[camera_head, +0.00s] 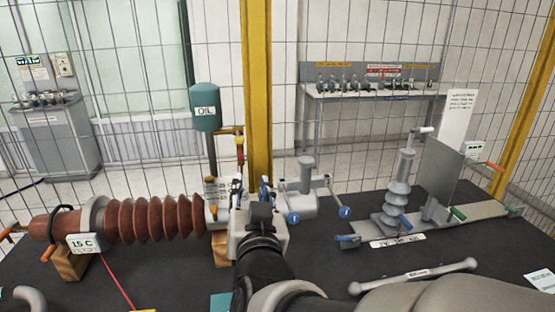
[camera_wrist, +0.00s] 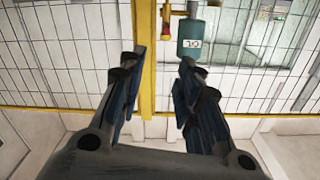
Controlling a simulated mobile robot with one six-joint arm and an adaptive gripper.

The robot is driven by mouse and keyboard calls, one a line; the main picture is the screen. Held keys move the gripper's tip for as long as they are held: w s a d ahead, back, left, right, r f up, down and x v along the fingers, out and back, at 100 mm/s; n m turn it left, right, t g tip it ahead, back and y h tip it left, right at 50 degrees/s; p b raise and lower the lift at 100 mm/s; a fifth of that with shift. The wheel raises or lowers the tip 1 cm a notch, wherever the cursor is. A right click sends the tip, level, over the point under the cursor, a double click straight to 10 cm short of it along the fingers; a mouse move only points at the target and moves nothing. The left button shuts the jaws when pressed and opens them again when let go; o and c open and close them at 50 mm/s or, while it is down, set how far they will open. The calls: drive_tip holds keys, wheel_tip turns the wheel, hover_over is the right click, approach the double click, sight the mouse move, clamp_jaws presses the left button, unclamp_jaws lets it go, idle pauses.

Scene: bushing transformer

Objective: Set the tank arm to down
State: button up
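The teal oil tank (camera_head: 207,107) with its "OIL" label stands on a dark upright pipe behind and left of my gripper. A yellow arm (camera_head: 230,131) reaches right from below the tank, with a red and yellow piece (camera_head: 240,150) hanging at its end. I cannot tell for sure whether this is the tank arm. My gripper (camera_head: 251,185) is in front of and below it, apart from it. The wrist view appears upside down. There my gripper (camera_wrist: 163,60) is open and empty, with the tank (camera_wrist: 191,42) and red piece (camera_wrist: 167,28) beyond the fingers.
A yellow post (camera_head: 257,90) stands just behind the gripper. A ribbed red-brown bushing (camera_head: 155,219) lies left on the dark table. A grey fitting with blue-tagged handles (camera_head: 305,190) is close right. A grey insulator assembly (camera_head: 398,195) stands farther right. Mesh fencing surrounds the table.

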drive_tip(key=shift+s+d+r, duration=0.1)
drive_tip(key=shift+s+d, duration=0.1)
drive_tip(key=shift+s, duration=0.7)
drive_tip(key=shift+s+d+f, duration=0.1)
drive_tip(key=shift+s+d, duration=0.05)
drive_tip(key=shift+s, duration=0.8)
drive_tip(key=shift+s+d+r, duration=0.1)
drive_tip(key=shift+s+d, duration=0.1)
drive_tip(key=shift+s, duration=0.7)
drive_tip(key=shift+c, duration=0.3)
